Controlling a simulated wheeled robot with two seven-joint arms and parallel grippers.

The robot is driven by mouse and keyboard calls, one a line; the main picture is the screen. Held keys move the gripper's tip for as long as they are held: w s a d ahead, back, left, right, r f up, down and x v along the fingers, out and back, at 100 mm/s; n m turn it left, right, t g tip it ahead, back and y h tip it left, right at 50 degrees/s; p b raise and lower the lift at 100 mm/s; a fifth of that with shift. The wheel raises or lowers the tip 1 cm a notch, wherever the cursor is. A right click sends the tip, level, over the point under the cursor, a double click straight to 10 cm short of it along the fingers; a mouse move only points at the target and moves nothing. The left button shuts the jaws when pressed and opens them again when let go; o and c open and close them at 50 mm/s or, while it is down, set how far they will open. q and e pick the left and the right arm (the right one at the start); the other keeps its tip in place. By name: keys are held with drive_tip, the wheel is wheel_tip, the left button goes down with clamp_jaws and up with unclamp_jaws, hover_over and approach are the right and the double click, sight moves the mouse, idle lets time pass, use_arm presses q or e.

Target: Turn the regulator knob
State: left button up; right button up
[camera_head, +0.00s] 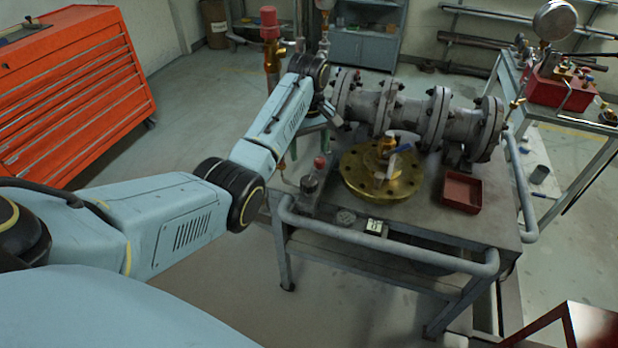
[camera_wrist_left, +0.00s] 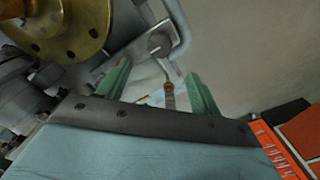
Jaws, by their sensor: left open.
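A small red knob (camera_head: 319,162) tops a dark fitting (camera_head: 309,184) at the table's left edge. A larger red cap (camera_head: 268,20) tops a brass post behind the table. I cannot tell which one is the regulator knob. My right gripper is out of view.
A brass flange (camera_head: 360,183) lies on the table, with a dark red tray (camera_head: 462,191) to its right. A grey rail (camera_head: 400,256) runs along the table front. An orange tool cabinet (camera_head: 75,95) stands left. Open floor lies between cabinet and table.

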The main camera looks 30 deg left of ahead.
sight(309, 180)
use_arm(q)
wheel_tip(309, 180, down, 11)
drive_tip(key=shift+r+b, duration=0.1)
drive_tip(key=shift+b, duration=0.8)
drive_tip(key=c, duration=1)
